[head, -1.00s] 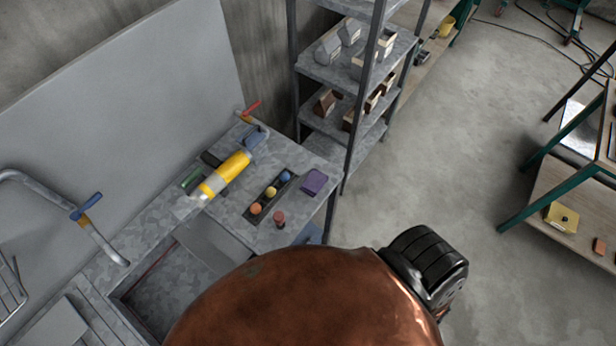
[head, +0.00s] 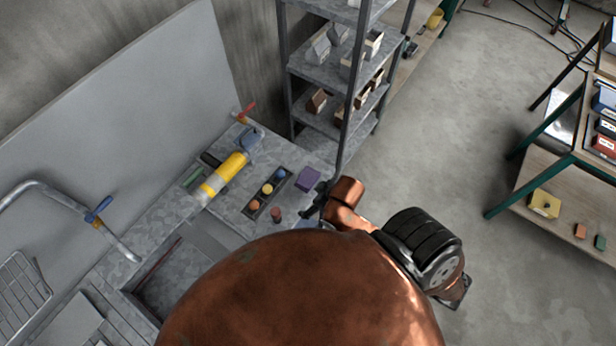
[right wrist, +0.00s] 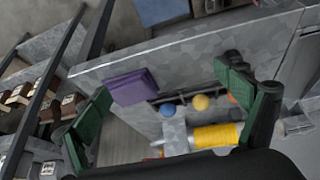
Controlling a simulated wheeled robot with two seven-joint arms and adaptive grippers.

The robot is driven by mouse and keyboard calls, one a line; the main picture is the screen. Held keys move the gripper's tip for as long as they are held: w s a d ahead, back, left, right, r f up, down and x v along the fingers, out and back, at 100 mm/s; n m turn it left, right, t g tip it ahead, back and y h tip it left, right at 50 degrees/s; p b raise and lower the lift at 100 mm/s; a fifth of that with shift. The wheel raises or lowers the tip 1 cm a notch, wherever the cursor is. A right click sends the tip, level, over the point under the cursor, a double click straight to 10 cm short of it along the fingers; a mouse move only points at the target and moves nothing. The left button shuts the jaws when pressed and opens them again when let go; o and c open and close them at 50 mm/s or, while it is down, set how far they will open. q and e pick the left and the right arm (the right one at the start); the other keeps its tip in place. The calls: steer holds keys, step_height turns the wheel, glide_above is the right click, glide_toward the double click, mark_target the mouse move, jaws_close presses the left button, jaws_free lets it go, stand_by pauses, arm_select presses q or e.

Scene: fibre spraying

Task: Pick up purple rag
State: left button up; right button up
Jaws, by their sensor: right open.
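The purple rag (head: 308,179) lies folded on the grey metal counter near its right edge, right of a dark tray of coloured balls. In the right wrist view the rag (right wrist: 132,87) shows between my green fingers, closer to the left one. My right gripper (right wrist: 165,84) is open and empty. In the head view my right gripper (head: 314,203) is a small dark shape close to the rag's lower right side, partly hidden by my copper-coloured arm. I cannot tell its height above the counter. My left gripper is not in view.
A tray (head: 250,212) holds orange, yellow and blue balls beside the rag. A yellow cylinder tool (head: 226,174) lies to its left, and a small reddish object (head: 276,213) stands below the tray. A metal shelf (head: 330,68) with little house models rises just behind the counter.

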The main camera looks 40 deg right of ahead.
steer(key=w, duration=0.2)
steer(key=w+a+n+y, duration=0.1)
steer(key=w, duration=0.1)
steer(key=w+n, duration=0.1)
steer(key=w, duration=0.1)
steer(key=shift+a+r, duration=0.15)
steer(key=shift+a, duration=0.1)
steer(key=g, duration=0.1)
glide_above(308, 178)
steer(key=s+d, duration=0.1)
steer(key=s, duration=0.1)
steer(key=shift+d+r, duration=0.2)
steer(key=shift+r, duration=0.2)
steer(key=shift+x, duration=1.2)
steer(key=x, duration=0.4)
steer(key=shift+s+a+f+p, duration=0.1)
steer(key=shift+s+f+p, duration=0.05)
steer(key=shift+s+p, duration=0.15)
steer(key=shift+w+f, duration=0.2)
steer(key=shift+f, duration=0.4)
steer(key=shift+c, duration=0.5)
steer(key=c, duration=1.1)
